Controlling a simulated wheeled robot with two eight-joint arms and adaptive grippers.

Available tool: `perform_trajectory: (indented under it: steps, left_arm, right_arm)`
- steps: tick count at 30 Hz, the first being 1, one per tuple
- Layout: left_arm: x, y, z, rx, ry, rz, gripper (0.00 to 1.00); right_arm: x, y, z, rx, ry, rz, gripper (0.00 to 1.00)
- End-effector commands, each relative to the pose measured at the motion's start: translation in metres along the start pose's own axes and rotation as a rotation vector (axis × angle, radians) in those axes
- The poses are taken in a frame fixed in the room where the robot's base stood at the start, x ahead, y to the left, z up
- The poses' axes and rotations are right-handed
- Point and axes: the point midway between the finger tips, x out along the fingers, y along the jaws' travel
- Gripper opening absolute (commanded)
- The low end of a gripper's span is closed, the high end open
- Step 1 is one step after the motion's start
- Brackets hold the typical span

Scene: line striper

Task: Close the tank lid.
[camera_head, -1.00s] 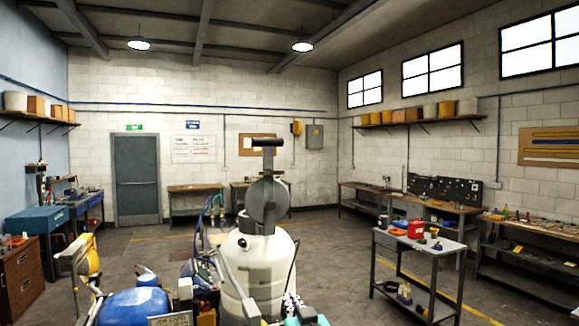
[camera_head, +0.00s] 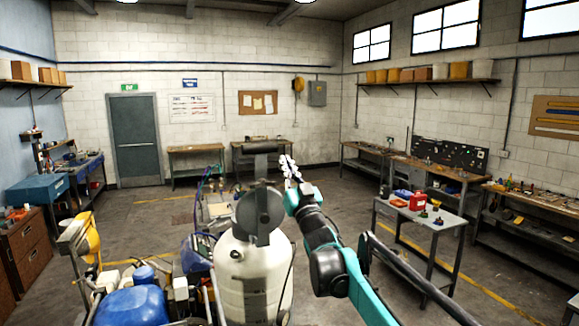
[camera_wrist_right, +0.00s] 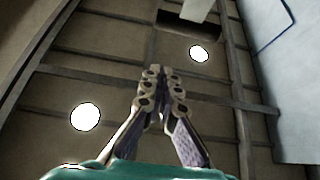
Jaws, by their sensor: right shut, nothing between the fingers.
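The white tank (camera_head: 256,285) stands at the lower middle of the head view. Its round dark grey lid (camera_head: 259,213) stands upright above the tank's top, open, with a dark crossbar (camera_head: 263,147) above it. My right gripper (camera_head: 287,161) is raised just right of the crossbar. Its fingers are shut and empty; I cannot tell whether they touch the bar. In the right wrist view, the fingers (camera_wrist_right: 162,78) meet at the tips against the ceiling, and the lid cannot be made out. My left gripper is not in view.
A blue container (camera_head: 130,306) and yellow machine parts (camera_head: 85,240) crowd the left of the tank. A grey cart (camera_head: 452,222) with a red can (camera_head: 418,202) stands to the right. Workbenches line the walls; open floor lies behind the tank.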

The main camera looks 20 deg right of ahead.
Motion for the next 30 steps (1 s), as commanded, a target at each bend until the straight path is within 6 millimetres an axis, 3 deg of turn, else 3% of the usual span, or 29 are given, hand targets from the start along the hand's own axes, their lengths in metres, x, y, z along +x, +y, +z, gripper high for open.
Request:
perform_trajectory:
  steps: [6,12,18,30]
  left_arm:
    - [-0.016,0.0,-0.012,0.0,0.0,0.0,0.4]
    - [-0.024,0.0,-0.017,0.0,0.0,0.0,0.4]
    - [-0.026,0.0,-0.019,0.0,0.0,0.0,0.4]
    - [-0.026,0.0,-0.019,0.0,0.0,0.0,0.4]
  right_arm:
    - [0.05,-0.001,-0.003,0.001,-0.001,0.0,0.0]
    - [0.072,0.0,0.017,0.0,-0.001,0.001,0.0]
    - [0.08,0.0,0.027,0.001,-0.001,0.001,0.0]
    - [0.08,-0.001,0.028,0.001,-0.003,0.001,0.0]
